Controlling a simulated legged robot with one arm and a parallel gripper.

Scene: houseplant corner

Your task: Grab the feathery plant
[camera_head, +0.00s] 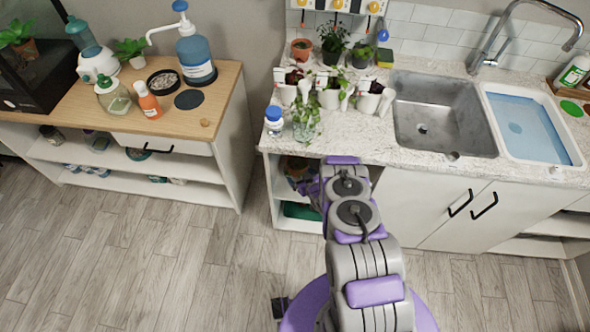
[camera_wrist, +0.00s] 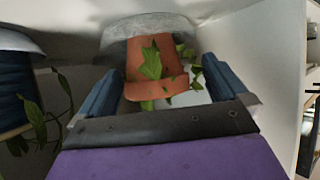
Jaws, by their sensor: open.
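In the wrist view my gripper (camera_wrist: 161,66) is open, with a blue finger on each side. A terracotta pot (camera_wrist: 136,90) with green pointed leaves (camera_wrist: 150,62) shows between and beyond the fingers; I see no contact. Its wide rim is toward the bottom of the picture. In the head view my arm reaches into the shelf under the counter and hides the gripper. A potted plant (camera_head: 297,168) shows there, partly covered. A fine-leaved plant (camera_head: 333,36) in a black pot stands at the back of the counter. I cannot tell which plant is the feathery one.
A grey rounded object (camera_wrist: 128,33) lies behind the pot, and other leaves (camera_wrist: 38,118) hang at left. The shelf's white side wall (camera_wrist: 280,80) is close at right. The speckled counter (camera_head: 365,150) overhangs the shelf. The floor (camera_head: 130,265) at left is clear.

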